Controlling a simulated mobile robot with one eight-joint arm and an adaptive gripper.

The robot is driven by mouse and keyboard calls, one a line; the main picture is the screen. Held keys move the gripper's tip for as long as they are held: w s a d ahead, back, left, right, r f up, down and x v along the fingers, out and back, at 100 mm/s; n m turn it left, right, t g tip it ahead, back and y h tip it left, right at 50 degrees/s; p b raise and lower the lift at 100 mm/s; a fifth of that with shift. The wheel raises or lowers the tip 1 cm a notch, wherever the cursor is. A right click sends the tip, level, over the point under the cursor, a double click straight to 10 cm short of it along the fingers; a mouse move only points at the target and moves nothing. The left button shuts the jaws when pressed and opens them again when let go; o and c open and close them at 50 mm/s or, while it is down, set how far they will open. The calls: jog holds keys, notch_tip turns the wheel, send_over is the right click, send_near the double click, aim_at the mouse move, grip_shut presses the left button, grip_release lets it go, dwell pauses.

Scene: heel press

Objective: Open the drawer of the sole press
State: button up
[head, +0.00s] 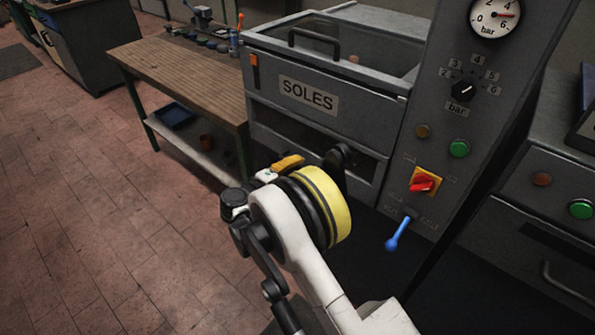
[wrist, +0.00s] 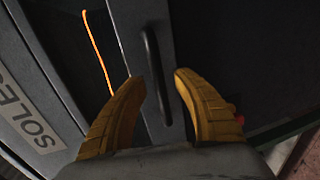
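The grey sole press (head: 385,75) has a SOLES label (head: 308,94) on its front, which also shows at the left of the wrist view (wrist: 36,116). Below the labelled panel is a dark gap, with a thin orange line in the wrist view. Past that gap, the wrist view shows a grey drawer front (wrist: 128,22) with a black bar handle (wrist: 153,62). My gripper (wrist: 158,76) is open, its yellow fingers apart on either side of the handle in the picture. I cannot tell how deep the handle sits between them. In the head view, my arm hides this handle.
Another black handle (head: 314,42) is on the press top. The control column has a gauge (head: 495,16), a knob (head: 463,91), a red switch (head: 424,182) and a blue lever (head: 399,233). A wooden bench (head: 180,75) stands left. Tiled floor (head: 80,220) is clear at lower left.

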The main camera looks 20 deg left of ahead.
jog(key=shift+w+d, duration=0.1)
jog(key=shift+w, duration=0.2)
grip_shut()
jog(key=shift+s, duration=0.15)
jog(key=f+v, duration=0.2)
jog(key=v, duration=0.7)
jog(key=f+v, duration=0.2)
jog(key=v, duration=0.7)
jog(key=shift+s+a, duration=0.3)
jog(key=shift+s, duration=0.25)
grip_release()
